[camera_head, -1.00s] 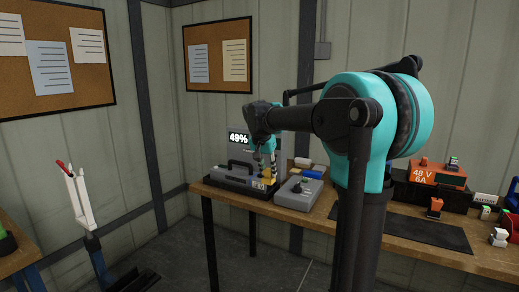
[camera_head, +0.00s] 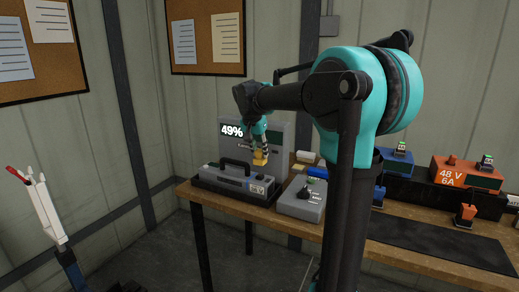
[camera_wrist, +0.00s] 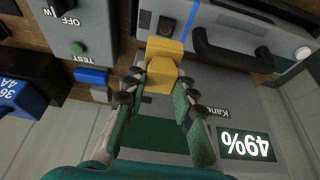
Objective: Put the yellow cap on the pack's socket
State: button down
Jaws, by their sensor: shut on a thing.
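The yellow cap (camera_head: 260,157) is between the fingertips of my gripper (camera_head: 262,147). The grey battery pack (camera_head: 222,183) with a black handle lies in a black tray on the bench. The cap is over the right end of the pack in the head view. In the wrist view my gripper (camera_wrist: 166,76) is shut on the cap (camera_wrist: 162,50), which overlaps the pack's end by a printed label. A small dark square, perhaps the socket (camera_wrist: 166,26), shows just beyond the cap. I cannot tell whether the cap touches the pack.
A grey display panel (camera_head: 275,135) reading 49% stands behind the pack. A grey tester box (camera_head: 297,208) with a green button is close on the right. A blue unit (camera_head: 393,171) and an orange 48 V charger (camera_head: 452,172) are farther right. A dark mat (camera_head: 432,238) is clear.

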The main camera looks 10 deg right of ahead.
aim_at(259, 161)
jog(key=shift+f, duration=3.25)
jog(key=shift+s+f, duration=0.1)
jog(key=c, duration=1.2)
grip_release()
jog(key=shift+o, duration=0.2)
jog(key=w+d+r+v, duration=0.1)
jog(key=w+v, duration=0.1)
jog(key=v, duration=1.5)
jog(key=shift+d+r, duration=0.15)
jog(key=shift+r, duration=0.05)
